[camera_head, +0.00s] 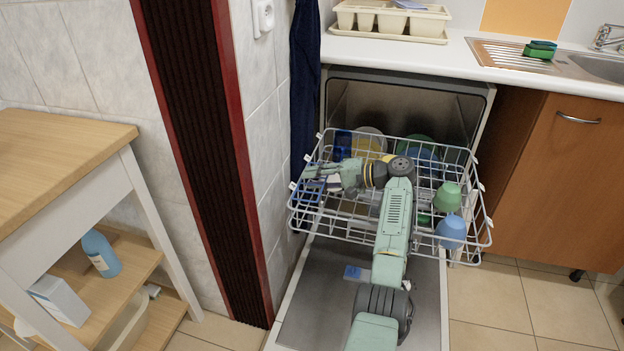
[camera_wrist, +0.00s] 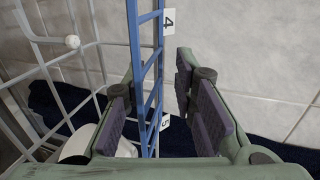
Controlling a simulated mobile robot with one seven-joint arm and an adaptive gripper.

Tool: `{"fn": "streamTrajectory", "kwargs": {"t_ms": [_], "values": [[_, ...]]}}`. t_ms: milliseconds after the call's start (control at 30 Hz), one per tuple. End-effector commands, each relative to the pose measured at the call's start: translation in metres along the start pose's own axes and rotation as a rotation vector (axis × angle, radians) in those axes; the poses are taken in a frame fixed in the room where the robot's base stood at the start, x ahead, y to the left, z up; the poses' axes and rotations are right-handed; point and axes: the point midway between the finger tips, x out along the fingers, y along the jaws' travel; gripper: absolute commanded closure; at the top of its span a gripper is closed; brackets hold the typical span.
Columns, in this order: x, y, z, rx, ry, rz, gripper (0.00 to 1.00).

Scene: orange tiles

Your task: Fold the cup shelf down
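The blue cup shelf (camera_wrist: 147,72) is a narrow ladder-like frame in the wrist view, seen nearly edge-on and standing up along the side of the rack. White tags marked 4 and 5 show beside it. In the head view blue slats (camera_head: 311,187) show at the left side of the upper rack (camera_head: 345,236). My gripper (camera_head: 312,172) is at that left side. In the wrist view my gripper (camera_wrist: 156,95) is open, with one finger on each side of the shelf. The right finger is clear of it; the left is close, and contact cannot be told.
The pulled-out rack holds a green cup (camera_head: 447,196), a blue cup (camera_head: 452,231) and bowls at the back. The dishwasher door (camera_head: 325,300) lies open below. A tiled wall and dark blue cloth (camera_head: 304,75) are close on the left.

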Motion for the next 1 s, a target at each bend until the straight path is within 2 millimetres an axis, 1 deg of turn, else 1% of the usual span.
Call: {"fn": "streamTrajectory", "kwargs": {"t_ms": [33, 300, 400, 500, 600, 700, 1000], "values": [[-0.010, 0.000, -0.001, 0.000, 0.005, -0.001, 0.75], [-0.068, -0.001, -0.001, -0.001, 0.005, -0.001, 0.75], [-0.086, -0.001, -0.001, 0.000, 0.004, 0.000, 0.75], [-0.099, 0.000, -0.001, 0.000, 0.004, -0.001, 0.75], [-0.107, 0.000, 0.000, 0.001, 0.002, -0.001, 0.75], [-0.110, 0.000, 0.000, 0.000, 0.001, 0.000, 0.75], [-0.111, -0.002, 0.000, 0.000, 0.001, 0.000, 0.75]]}}
